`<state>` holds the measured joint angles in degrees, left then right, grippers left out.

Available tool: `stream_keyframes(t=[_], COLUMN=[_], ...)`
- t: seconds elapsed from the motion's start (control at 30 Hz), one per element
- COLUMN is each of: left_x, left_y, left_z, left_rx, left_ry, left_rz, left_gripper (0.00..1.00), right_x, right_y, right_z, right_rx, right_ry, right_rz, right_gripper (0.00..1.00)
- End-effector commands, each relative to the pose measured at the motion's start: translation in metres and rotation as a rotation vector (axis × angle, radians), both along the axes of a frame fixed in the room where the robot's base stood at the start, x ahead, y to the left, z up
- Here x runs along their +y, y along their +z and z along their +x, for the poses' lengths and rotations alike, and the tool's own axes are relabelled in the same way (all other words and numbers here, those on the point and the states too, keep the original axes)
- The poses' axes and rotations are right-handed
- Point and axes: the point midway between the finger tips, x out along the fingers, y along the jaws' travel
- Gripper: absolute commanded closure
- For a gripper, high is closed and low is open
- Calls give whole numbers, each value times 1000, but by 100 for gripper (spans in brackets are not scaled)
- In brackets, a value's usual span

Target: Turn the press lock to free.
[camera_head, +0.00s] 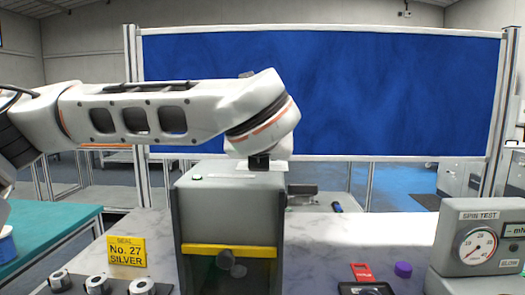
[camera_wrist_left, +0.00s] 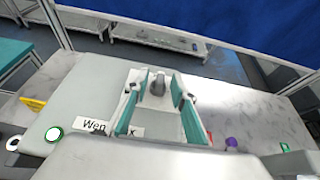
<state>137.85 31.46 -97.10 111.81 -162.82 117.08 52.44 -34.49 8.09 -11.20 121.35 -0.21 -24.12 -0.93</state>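The grey press housing (camera_head: 228,215) stands on the bench in the middle of the head view, with a yellow bar (camera_head: 230,251) across its front opening and a dark round part inside. Its pale top (camera_wrist_left: 80,95) fills much of the left wrist view and carries a partly hidden label. A small grey upright knob (camera_wrist_left: 158,86), perhaps the lock, stands on this top. My left gripper (camera_wrist_left: 157,92) points down over the top, its teal-padded fingers apart on either side of the knob, with gaps showing. In the head view my arm's wrist hides most of this gripper. My right gripper is out of view.
A yellow "No. 27 SILVER" sign (camera_head: 127,252) and several round metal parts (camera_head: 97,284) are at left. A spin-test gauge box (camera_head: 478,245), a purple cap (camera_head: 403,269) and a red item (camera_head: 362,272) are at right. A blue panel (camera_head: 320,90) stands behind.

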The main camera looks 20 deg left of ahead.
Motion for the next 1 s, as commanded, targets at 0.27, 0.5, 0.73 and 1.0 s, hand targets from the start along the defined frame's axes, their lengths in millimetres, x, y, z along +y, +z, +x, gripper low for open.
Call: stream_keyframes(t=[0.27,0.5,0.73,1.0], left_x=[0,-7,-21,-31], left_y=[4,15,33,46], left_z=[0,-22,-65,-98], left_rx=[-8,-12,-11,-5], left_ry=[-1,-3,-5,-1], left_rz=[0,1,1,0], left_gripper=[75,75,75,75], right_x=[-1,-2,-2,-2], right_y=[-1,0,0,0], right_z=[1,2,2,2], right_rx=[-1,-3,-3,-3], right_ry=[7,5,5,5], right_rz=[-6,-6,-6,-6], right_gripper=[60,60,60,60])
